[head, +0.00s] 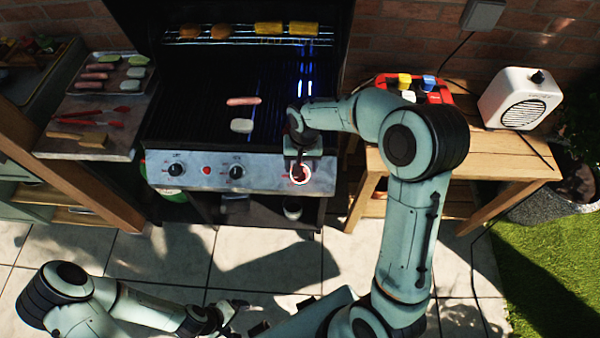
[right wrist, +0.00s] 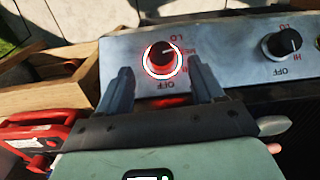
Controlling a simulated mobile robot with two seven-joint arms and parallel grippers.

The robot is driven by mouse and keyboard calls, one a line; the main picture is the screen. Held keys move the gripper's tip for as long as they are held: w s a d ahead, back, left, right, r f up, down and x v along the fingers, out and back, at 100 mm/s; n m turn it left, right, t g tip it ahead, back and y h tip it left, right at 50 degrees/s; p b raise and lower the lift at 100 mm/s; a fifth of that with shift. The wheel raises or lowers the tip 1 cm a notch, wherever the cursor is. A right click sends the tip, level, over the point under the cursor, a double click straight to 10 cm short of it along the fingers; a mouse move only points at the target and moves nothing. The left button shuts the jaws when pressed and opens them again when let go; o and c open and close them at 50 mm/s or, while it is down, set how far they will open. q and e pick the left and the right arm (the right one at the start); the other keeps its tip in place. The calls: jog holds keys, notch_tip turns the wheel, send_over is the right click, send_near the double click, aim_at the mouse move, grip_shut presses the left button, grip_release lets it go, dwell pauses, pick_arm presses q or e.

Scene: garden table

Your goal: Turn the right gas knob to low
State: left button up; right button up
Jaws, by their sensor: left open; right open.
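The right gas knob (right wrist: 160,60) is black with a lit red and white ring. It sits at the right end of the grill's front panel (head: 265,173), and the knob also shows in the head view (head: 299,174). Its white pointer seems to face the MED mark in the right wrist view. My right gripper (right wrist: 162,82) is open, with one finger to each side of the knob, apparently apart from it. In the head view the right gripper (head: 300,162) comes down over the knob. My left gripper (head: 243,319) is open and empty, low over the paving.
A middle knob (head: 237,171) and a left knob (head: 176,169) share the panel. Blue flames glow at the grill's right, near a sausage (head: 243,101) and a white piece (head: 241,125). A wooden side table (head: 490,160) stands close right, holding a white speaker (head: 520,98).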

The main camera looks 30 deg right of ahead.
notch_tip(320, 180, down, 6)
jog(key=shift+a+r, duration=0.1)
jog(key=shift+r, duration=0.05)
jog(key=shift+w, duration=0.1)
jog(key=c, duration=1.1)
